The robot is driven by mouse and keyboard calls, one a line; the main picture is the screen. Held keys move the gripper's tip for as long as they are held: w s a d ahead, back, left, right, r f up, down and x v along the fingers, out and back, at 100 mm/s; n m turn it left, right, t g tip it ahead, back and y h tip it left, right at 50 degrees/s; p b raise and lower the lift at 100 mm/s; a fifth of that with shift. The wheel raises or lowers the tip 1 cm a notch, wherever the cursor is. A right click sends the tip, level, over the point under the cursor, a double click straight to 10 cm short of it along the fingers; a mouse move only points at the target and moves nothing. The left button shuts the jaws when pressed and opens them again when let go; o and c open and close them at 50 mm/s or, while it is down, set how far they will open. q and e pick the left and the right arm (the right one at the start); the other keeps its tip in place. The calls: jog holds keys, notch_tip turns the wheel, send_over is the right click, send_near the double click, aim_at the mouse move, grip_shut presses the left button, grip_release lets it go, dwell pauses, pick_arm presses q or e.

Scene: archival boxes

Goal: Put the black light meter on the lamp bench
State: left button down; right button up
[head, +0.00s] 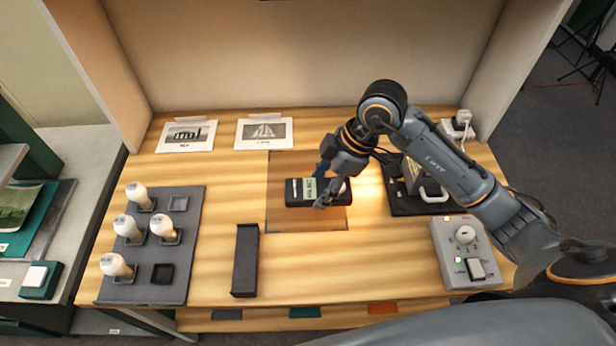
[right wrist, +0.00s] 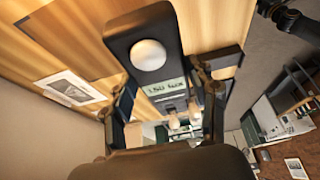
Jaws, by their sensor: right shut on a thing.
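The black light meter (head: 297,196) has a pale green display and a white dome. In the head view it is over the brownish rectangle (head: 283,222) on the wooden lamp bench (head: 215,235). My right gripper (head: 323,183) is shut on the meter, one finger on each long side. The right wrist view shows the meter (right wrist: 145,35) between the fingers, with its display reading and dome facing the camera. I cannot tell whether the meter touches the bench. My left gripper is not in view.
A grey board (head: 145,268) with several bulbs stands at left, and a narrow dark tray (head: 246,262) is nearer the middle. A dark lamp base (head: 402,203) and a grey switch box (head: 462,255) are at right. Two printed cards (head: 187,137) lie at the back.

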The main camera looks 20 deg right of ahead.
jog(key=w+f, duration=0.2)
jog(key=w, duration=0.1)
jog(key=w+f+p, duration=0.1)
jog(key=w+f, duration=0.1)
jog(key=w, duration=0.1)
jog(key=w+f, duration=0.3)
jog(key=shift+w+d, duration=0.15)
jog(key=shift+w, duration=0.15)
jog(key=shift+w+f, duration=0.35)
jog(key=shift+f, duration=0.1)
jog(key=f+p, duration=0.1)
jog(key=f, duration=0.2)
jog(key=shift+w, duration=0.2)
jog(key=shift+f, duration=0.3)
jog(key=shift+f, duration=0.15)
jog(key=o, duration=1.3)
